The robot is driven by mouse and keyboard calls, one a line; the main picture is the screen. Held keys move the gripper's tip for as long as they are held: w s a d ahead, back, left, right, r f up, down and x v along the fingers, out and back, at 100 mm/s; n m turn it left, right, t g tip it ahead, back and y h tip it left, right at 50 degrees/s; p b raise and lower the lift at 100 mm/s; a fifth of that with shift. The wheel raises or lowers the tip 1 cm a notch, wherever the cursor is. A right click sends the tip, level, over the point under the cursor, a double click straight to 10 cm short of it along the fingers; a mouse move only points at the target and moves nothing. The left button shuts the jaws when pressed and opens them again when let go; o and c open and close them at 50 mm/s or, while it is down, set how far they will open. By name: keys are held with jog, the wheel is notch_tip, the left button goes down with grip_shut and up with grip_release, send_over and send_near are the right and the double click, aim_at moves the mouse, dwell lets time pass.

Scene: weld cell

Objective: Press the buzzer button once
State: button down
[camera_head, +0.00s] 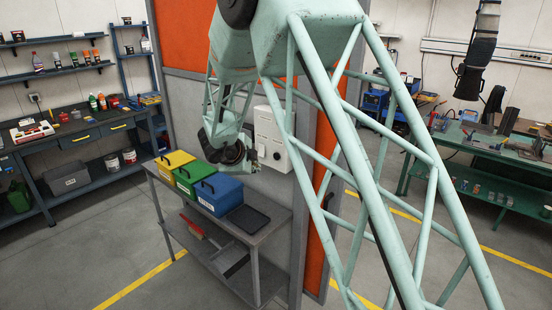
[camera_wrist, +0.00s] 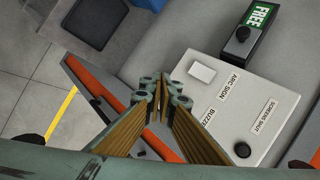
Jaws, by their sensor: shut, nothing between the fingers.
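The white control panel (camera_wrist: 232,118) in the wrist view carries labels reading "ARC SIGN", "SCREENS SHUT" and a partly covered "BUZZE…" label (camera_wrist: 210,118). A pale square key (camera_wrist: 201,71) and a black round knob (camera_wrist: 242,150) show on it. I cannot pick out the buzzer button; the fingers may hide it. My gripper (camera_wrist: 162,97) is shut and empty, its fingertips in front of the panel's left part, close to the buzzer label. I cannot tell whether they touch. In the head view the panel (camera_head: 268,128) hangs on the wall, with my wrist just left of it.
A black box with a green "FREE" sign (camera_wrist: 262,14) adjoins the panel. Below the panel in the head view, a grey table (camera_head: 250,236) holds yellow (camera_head: 175,160), green (camera_head: 194,174) and blue bins (camera_head: 220,190) and a dark tray (camera_head: 246,218). An orange screen (camera_head: 185,38) stands behind my arm.

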jog(key=shift+w+d+p, duration=0.1)
jog(key=shift+w+d, duration=0.75)
jog(key=shift+w, duration=0.2)
jog(key=shift+w+d+p, duration=0.15)
jog(key=shift+w+d, duration=0.65)
jog(key=shift+w, duration=0.25)
jog(key=shift+w+d+p, duration=0.1)
jog(key=shift+w+d, duration=0.75)
jog(key=shift+w, duration=0.2)
jog(key=shift+w+d+p, duration=0.55)
jog(key=shift+w+d, duration=0.05)
jog(key=shift+w, duration=0.1)
dwell(0.9)
jog(key=shift+s+a, duration=0.15)
dwell(0.3)
jog(key=shift+s+a, duration=0.4)
jog(key=shift+s, duration=0.1)
jog(key=shift+s, duration=0.1)
dwell(0.4)
jog(key=shift+s+a, duration=1.6)
jog(key=shift+s, duration=0.3)
